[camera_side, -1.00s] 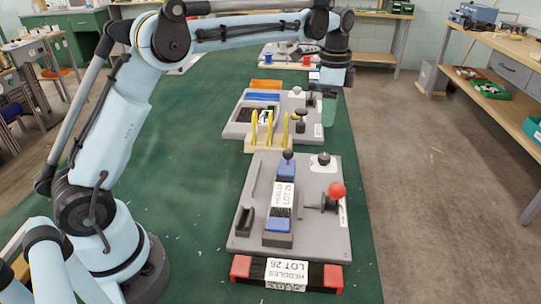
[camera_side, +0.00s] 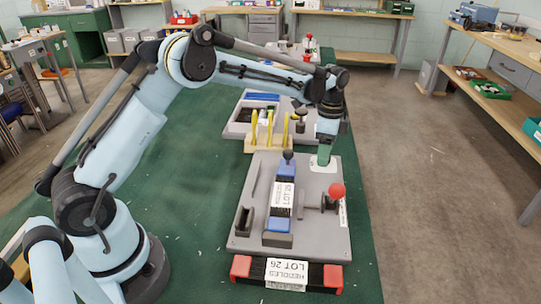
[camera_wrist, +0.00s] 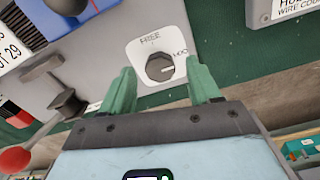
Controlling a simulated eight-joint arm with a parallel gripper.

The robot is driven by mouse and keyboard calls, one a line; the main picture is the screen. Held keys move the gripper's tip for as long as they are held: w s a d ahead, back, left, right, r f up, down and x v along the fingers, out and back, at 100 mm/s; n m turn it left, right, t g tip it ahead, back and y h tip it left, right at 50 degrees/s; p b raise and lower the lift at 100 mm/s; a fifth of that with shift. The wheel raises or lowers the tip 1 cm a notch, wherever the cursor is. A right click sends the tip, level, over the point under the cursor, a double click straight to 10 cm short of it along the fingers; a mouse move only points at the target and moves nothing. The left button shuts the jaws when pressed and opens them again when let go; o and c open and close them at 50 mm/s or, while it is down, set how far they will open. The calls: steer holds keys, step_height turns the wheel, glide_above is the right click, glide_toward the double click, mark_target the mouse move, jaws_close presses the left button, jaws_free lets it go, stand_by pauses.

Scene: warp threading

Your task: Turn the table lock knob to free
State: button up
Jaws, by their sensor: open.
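The dark round lock knob (camera_wrist: 160,67) sits on a white label plate (camera_wrist: 142,48) on the grey base plate (camera_side: 250,240). The label reads FREE at the top and a partly readable word, apparently LOCK, at the right. A pale mark on the knob appears to point right, toward that word. My gripper (camera_wrist: 162,86) is open, with one green finger on each side of the knob in the wrist view; I cannot tell whether they touch it. In the side view my gripper (camera_side: 325,154) is at the plate's far right corner and hides the knob.
A lever with a red ball (camera_side: 336,191) stands on the plate, nearer the side camera. A blue block labelled LOT 29 (camera_side: 284,198) is left of it. A wooden rack with yellow-handled tools (camera_side: 268,140) stands behind, beside another grey plate.

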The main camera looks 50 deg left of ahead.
steer(key=shift+f, duration=0.35)
steer(key=shift+c, duration=0.4)
steer(key=c, duration=1)
steer(key=shift+o, duration=0.2)
